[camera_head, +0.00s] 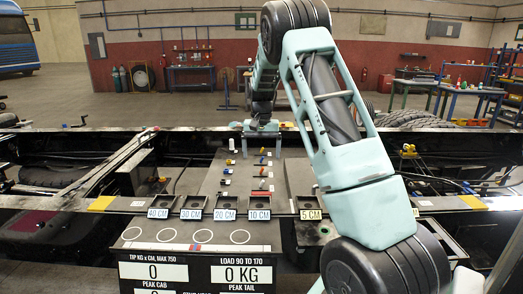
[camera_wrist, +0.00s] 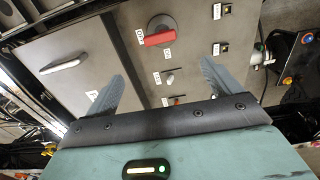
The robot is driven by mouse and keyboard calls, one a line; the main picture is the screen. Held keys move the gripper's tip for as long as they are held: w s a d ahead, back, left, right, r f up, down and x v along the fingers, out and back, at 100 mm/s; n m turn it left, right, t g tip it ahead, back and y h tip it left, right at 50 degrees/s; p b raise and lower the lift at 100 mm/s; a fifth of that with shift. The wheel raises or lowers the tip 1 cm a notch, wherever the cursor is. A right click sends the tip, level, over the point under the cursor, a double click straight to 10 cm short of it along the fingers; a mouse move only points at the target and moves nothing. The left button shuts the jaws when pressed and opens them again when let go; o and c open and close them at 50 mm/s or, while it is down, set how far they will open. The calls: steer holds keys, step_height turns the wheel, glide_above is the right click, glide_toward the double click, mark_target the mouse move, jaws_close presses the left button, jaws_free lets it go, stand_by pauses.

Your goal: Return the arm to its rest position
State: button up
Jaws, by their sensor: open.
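My pale green arm (camera_head: 352,150) reaches up and away from the lower right in the head view, bends at the top and comes down over the chassis. My gripper (camera_head: 262,150) hangs above the far end of a grey control panel (camera_head: 212,180). In the wrist view, my gripper (camera_wrist: 160,75) has its two grey fingers spread wide, with nothing between them. I cannot tell the exact gap between fingertips and panel.
Black chassis rails cross the view, with labelled slots from 40 CM (camera_head: 158,213) to 5 CM (camera_head: 310,214) in front. A black readout board (camera_head: 200,272) stands nearest. Workbenches (camera_head: 470,92) and a blue vehicle (camera_head: 17,42) are far behind.

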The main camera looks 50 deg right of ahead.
steer(key=shift+r, duration=0.8)
steer(key=s+a+r+n+y, duration=0.15)
steer(key=a+n, duration=0.25)
steer(key=a, duration=1.3)
steer(key=s+a+n, duration=0.3)
steer(key=a+n, duration=0.1)
steer(key=a, duration=1.3)
steer(key=s+a+n, duration=0.5)
steer(key=s+a, duration=0.7)
steer(key=s+a+f+n, duration=0.1)
steer(key=s+n, duration=0.1)
steer(key=s, duration=0.4)
steer(key=s+a+f+n, duration=0.1)
steer(key=s+a+n, duration=0.1)
steer(key=s, duration=0.5)
steer(key=shift+s+f+n+h, duration=0.2)
steer(key=shift+f+n+h, duration=0.1)
steer(key=shift+n+h, duration=0.15)
steer(key=shift+a, duration=0.1)
